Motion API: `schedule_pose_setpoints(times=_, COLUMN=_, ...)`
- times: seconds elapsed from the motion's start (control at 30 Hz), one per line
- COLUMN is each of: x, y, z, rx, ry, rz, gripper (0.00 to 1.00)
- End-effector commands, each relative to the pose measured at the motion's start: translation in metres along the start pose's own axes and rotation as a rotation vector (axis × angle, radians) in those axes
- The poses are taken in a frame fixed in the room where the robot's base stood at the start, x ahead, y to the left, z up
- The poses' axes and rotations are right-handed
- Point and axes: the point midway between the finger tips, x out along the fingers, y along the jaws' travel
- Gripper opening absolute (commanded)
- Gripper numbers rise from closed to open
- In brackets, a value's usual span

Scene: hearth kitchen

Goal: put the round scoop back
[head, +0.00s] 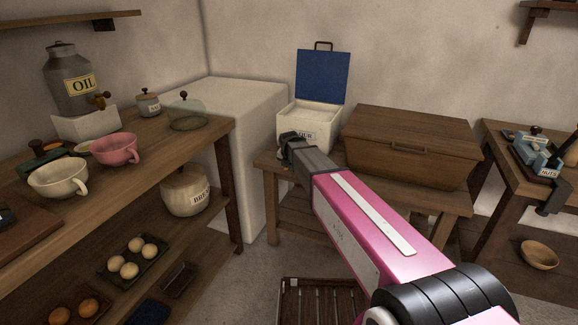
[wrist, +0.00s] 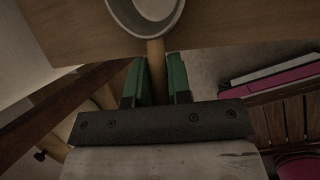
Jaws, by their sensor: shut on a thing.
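The round scoop (wrist: 146,14) shows at the top of the wrist view, with a pale round bowl and a wooden handle (wrist: 156,62). My gripper (wrist: 157,82) has its green fingers shut on that handle. In the head view my gripper (head: 287,140) is in front of the white flour bin (head: 325,139), at its left front corner. The scoop is mostly hidden by my gripper in that view. The bin's blue lid (head: 322,76) stands open, and part of its label is covered by my arm.
A wooden chest (head: 410,146) stands right of the bin on the same low table (head: 440,199). At left a shelf holds cups (head: 115,149), an oil can (head: 70,82) and a bread crock (head: 185,191). A slatted crate (head: 318,300) is on the floor below.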

Motion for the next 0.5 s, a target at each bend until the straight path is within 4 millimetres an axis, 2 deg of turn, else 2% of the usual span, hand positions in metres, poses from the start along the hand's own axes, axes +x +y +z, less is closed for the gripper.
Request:
schedule_pose_setpoints(times=0.2, x=0.0016, y=-0.0003, z=-0.0007, rx=0.000, ry=0.000, rz=0.000, gripper=0.00)
schedule_pose_setpoints(times=0.23, x=0.0019, y=-0.0004, z=-0.0010, rx=0.000, ry=0.001, rz=0.000, gripper=0.22)
schedule_pose_setpoints(times=0.3, x=0.0016, y=-0.0004, z=-0.0008, rx=0.000, ry=0.000, rz=0.000, gripper=0.44)
schedule_pose_setpoints(times=0.5, x=0.0016, y=-0.0004, z=-0.0008, rx=0.000, ry=0.000, rz=0.000, gripper=0.44)
